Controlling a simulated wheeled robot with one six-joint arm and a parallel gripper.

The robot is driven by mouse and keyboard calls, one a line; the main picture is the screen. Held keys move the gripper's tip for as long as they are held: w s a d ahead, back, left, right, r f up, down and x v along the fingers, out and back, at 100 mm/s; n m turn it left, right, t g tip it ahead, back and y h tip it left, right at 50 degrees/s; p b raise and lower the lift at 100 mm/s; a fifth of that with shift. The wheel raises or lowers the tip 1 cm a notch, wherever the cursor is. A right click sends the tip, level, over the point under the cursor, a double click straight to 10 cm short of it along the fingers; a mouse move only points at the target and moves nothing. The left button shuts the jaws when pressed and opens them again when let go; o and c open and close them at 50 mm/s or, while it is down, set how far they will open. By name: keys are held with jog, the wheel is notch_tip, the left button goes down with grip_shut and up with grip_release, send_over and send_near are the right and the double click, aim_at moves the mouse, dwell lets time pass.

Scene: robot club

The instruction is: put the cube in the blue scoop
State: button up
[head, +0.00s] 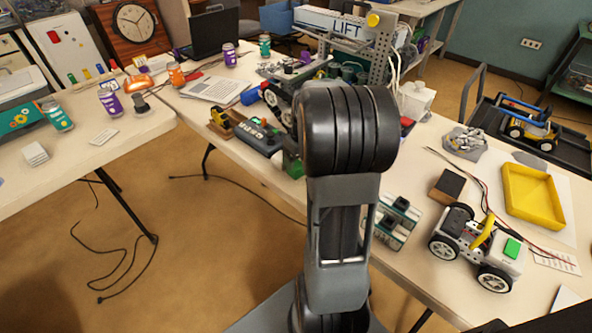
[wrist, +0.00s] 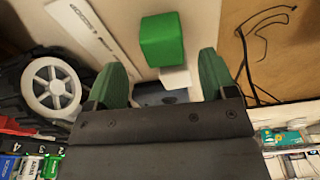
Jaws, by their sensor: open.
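A green cube (wrist: 162,40) shows in the wrist view, just beyond the fingertips and between their lines. My gripper (wrist: 161,64) is open, with its two green fingers apart and nothing held between them. A small white piece (wrist: 175,78) and a dark blue-grey surface (wrist: 160,98) lie between the fingers, partly hidden by the gripper body. I cannot tell whether the blue-grey surface is the blue scoop. In the head view my arm hides the gripper. A green patch beside the arm could be the cube or a finger.
In the wrist view a dark wheel (wrist: 52,88) with a pale hub stands left of the gripper. In the head view a control box (head: 257,137) is left of my arm. A wheeled car (head: 477,246), dark block (head: 447,186) and yellow tray (head: 533,195) are right.

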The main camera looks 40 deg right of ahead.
aim_at(296, 164)
jog(key=shift+w+a+f+b, duration=0.1)
jog(key=shift+w+f+b, duration=0.15)
jog(key=shift+f, duration=1.05)
jog(key=shift+w+a+f+b, duration=0.15)
jog(key=shift+w+f, duration=0.1)
jog(key=shift+f, duration=1)
jog(key=c, duration=1.1)
jog(key=shift+r, duration=0.15)
